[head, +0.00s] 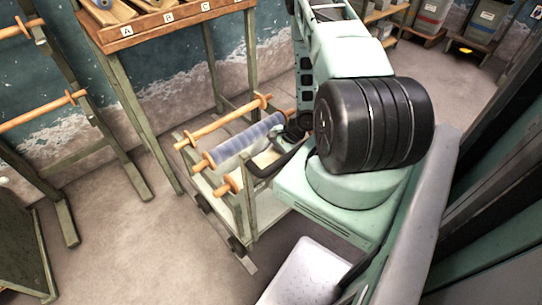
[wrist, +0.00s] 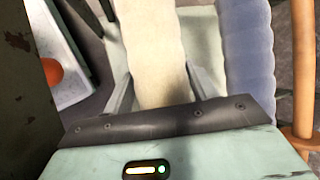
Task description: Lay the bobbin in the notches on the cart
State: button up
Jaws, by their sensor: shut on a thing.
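A bobbin wound in cream (wrist: 155,45) lies between the two fingers of my gripper (wrist: 160,88) in the wrist view. The gripper is shut on it. In the head view the bobbin's orange end (head: 228,186) pokes out left of my gripper (head: 268,166), over the front of the cart (head: 249,212). The gripper hides much of the bobbin and the notches near it, so I cannot tell whether it rests in them. A blue-wound bobbin (head: 240,141) lies beside it on the cart, also seen in the wrist view (wrist: 247,55).
A bare orange rod (head: 222,124) lies behind the blue bobbin. A wooden rack with lettered slots (head: 165,22) stands behind the cart. Another rack with orange rods (head: 45,110) stands at the left. Floor (head: 130,240) is clear left of the cart.

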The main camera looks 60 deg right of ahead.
jog(key=o, duration=1.4)
jog(key=shift+s+a+f, duration=0.15)
jog(key=shift+s+f, duration=0.05)
jog(key=shift+s, duration=0.3)
jog(key=shift+s+a+f, duration=0.1)
jog(key=shift+s+f, duration=0.1)
jog(key=shift+s, duration=0.25)
jog(key=r, duration=0.3)
jog(key=w+r+p, duration=0.1)
jog(key=r, duration=0.2)
jog(key=r+p, duration=0.1)
jog(key=r, duration=0.3)
jog(key=shift+w+d, duration=0.2)
jog(key=shift+d, duration=0.05)
jog(key=shift+w+r, duration=0.15)
jog(key=shift+r, duration=0.25)
jog(key=shift+w, duration=0.15)
